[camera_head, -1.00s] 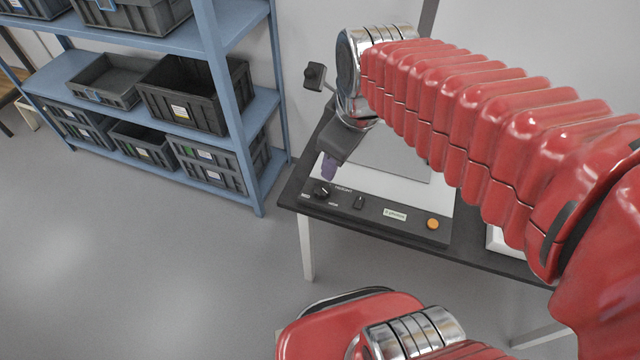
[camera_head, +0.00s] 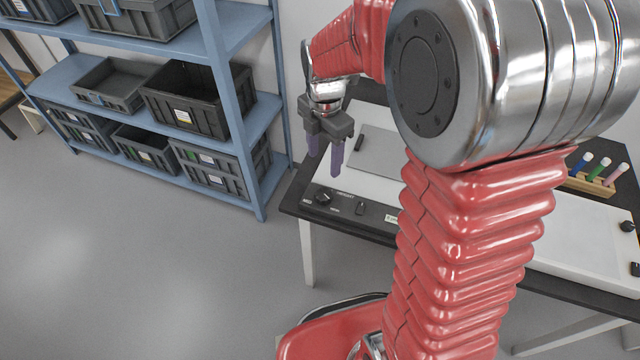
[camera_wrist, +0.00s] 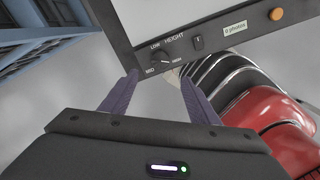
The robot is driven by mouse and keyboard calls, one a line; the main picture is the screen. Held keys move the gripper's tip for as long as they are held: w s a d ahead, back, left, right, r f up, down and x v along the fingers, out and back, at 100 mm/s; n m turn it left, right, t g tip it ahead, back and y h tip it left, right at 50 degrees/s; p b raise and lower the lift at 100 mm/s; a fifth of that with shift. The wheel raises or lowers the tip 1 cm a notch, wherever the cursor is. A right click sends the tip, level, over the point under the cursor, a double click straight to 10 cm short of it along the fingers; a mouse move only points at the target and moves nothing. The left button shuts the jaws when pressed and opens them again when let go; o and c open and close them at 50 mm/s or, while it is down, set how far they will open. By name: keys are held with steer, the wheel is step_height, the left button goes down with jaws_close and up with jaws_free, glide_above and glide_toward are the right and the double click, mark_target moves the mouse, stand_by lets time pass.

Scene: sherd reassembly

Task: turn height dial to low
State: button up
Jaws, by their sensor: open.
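The height dial (camera_head: 323,199) is a small black knob on the dark front strip of a device on the table. In the wrist view the dial (camera_wrist: 157,59) has LOW, MID and a third, blurred label around it, with HEIGHT beside it; I cannot clearly tell which label its pointer faces. My gripper (camera_head: 325,160) is open and empty, its two purple fingers pointing down, above and apart from the dial. In the wrist view the dial appears just beyond the gap between the fingertips (camera_wrist: 160,78).
A black switch (camera_head: 361,209) sits right of the dial. The wrist view shows a photo counter (camera_wrist: 233,27) and an orange button (camera_wrist: 277,14). Blue shelving (camera_head: 232,110) with grey bins stands left.

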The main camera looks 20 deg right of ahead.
mark_target(323, 193)
steer(key=shift+f, duration=0.15)
step_height(323, 193, down, 14)
steer(key=shift+r, duration=0.25)
stand_by(0.7)
steer(key=c, duration=1)
steer(key=shift+a, duration=0.15)
steer(key=shift+w, duration=0.1)
steer(key=shift+c, duration=0.2)
